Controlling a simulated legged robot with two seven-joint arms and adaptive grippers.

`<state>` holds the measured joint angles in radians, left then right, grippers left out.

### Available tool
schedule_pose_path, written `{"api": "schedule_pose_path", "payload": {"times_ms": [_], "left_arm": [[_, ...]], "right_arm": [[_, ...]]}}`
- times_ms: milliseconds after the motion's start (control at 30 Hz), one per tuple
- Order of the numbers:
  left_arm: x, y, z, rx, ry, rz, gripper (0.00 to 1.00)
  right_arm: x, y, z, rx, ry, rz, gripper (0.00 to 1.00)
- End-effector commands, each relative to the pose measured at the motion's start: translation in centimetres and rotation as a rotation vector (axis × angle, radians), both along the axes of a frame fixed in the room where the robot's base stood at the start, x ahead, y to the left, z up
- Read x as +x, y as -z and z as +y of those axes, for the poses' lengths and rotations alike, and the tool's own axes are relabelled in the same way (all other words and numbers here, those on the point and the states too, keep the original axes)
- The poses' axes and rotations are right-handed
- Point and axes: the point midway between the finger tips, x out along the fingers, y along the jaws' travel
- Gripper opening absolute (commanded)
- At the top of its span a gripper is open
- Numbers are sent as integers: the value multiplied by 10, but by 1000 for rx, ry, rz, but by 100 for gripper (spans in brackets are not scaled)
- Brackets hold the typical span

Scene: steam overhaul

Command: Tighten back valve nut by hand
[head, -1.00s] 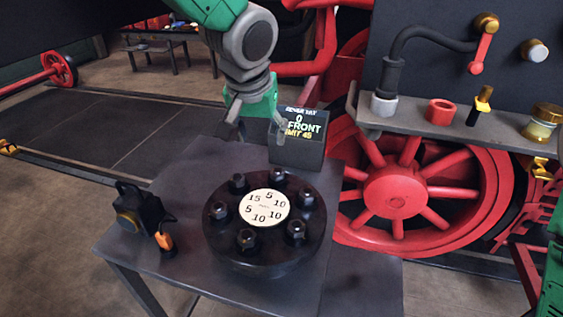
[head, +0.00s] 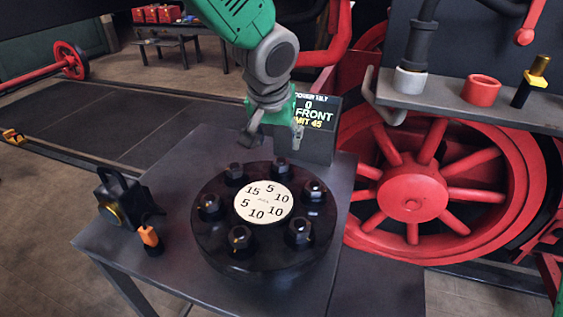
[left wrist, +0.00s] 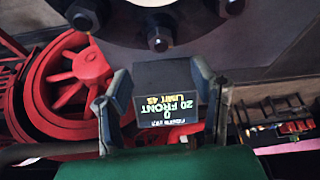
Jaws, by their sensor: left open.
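The back valve nut (head: 282,166) is a dark hex nut at the far side of the round black cover (head: 265,262). In the left wrist view a nut (left wrist: 159,38) shows beyond the fingertips, roughly centred between them. My left gripper (head: 274,142) points down above the far rim of the cover. Its jaws are open and empty, and it appears apart from the nut. In the left wrist view its two fingers (left wrist: 155,68) are spread wide. My right gripper is not in view.
A display box (head: 325,148) reading "0 FRONT" stands close behind the gripper. Several other nuts (head: 299,232) ring the white number disc (head: 263,202). A black lamp (head: 118,203) and an orange-handled tool (head: 149,238) are at the table's left. A red wheel (head: 412,195) stands right.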

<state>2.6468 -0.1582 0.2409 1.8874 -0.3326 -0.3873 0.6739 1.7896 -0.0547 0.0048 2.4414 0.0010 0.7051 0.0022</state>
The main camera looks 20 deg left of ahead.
Motion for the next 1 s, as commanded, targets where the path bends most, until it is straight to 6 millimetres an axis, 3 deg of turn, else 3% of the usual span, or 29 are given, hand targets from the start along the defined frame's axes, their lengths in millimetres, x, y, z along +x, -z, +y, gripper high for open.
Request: {"api": "schedule_pose_path", "payload": {"times_ms": [33, 200, 400, 867, 1000], "left_arm": [[4, 14, 1, 3, 1, 6, 52], [18, 47, 2, 1, 1, 4, 52], [28, 73, 4, 0, 1, 2, 52], [33, 83, 4, 1, 1, 0, 52], [33, 83, 3, 0, 1, 0, 2]], "right_arm": [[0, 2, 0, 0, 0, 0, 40], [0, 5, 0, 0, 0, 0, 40], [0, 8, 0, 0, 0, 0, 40], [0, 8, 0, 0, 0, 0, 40], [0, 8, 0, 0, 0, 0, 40]]}}
